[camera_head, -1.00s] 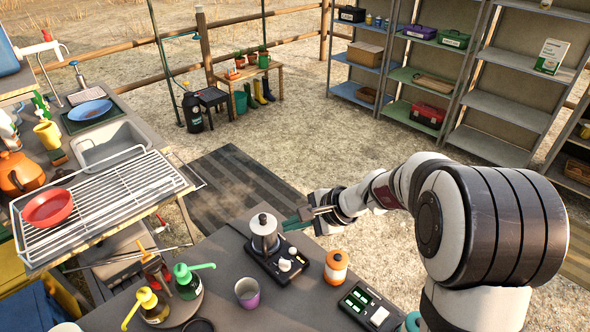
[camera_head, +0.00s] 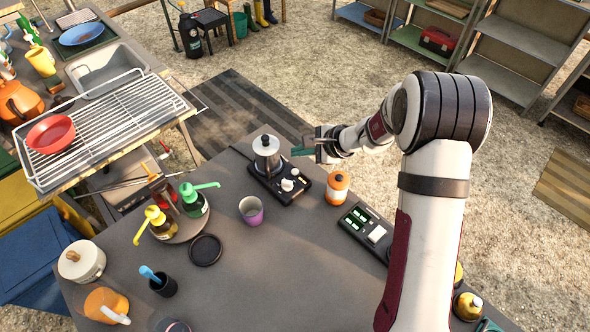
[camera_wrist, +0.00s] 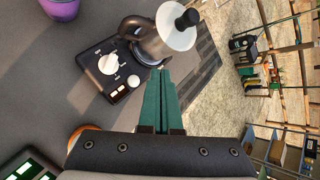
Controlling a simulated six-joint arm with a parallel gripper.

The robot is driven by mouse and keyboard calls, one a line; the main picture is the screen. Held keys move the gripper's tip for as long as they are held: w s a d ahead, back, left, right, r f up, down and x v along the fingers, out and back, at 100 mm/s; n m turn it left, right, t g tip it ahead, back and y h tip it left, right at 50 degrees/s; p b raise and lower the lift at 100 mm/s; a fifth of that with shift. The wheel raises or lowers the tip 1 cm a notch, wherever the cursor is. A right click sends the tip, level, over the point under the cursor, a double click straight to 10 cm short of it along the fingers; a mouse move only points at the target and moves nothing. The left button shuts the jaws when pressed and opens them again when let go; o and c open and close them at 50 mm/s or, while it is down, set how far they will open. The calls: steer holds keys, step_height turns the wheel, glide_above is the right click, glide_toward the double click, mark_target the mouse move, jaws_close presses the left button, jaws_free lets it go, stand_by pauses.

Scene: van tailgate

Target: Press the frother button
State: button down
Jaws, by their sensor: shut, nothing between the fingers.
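A black appliance base (camera_head: 262,182) stands near the far edge of the dark table, with a metal pot (camera_head: 267,158) on it. It carries a white knob (camera_wrist: 107,63) and, in the wrist view, a small pale round button (camera_wrist: 133,81) at its near corner. Which control is the frother button I cannot read for certain. My gripper (camera_wrist: 160,74) has teal fingers, shut and empty. In the head view the fingers (camera_head: 302,151) are just right of the pot. In the wrist view their tips overlap the pot's lower side, right of the button; contact cannot be told.
An orange jar (camera_head: 337,187) and a black device with green displays (camera_head: 362,228) stand right of the base. A purple cup (camera_head: 251,211) and pump bottles (camera_head: 194,200) on a round tray are to the left. The table's front middle is clear.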

steer(key=shift+f, duration=2.25)
steer(key=shift+f, duration=0.1)
steer(key=shift+f, duration=0.3)
steer(key=shift+f, duration=0.4)
stand_by(0.9)
steer(key=shift+r, duration=0.8)
step_height(320, 180, up, 5)
steer(key=shift+r, duration=0.1)
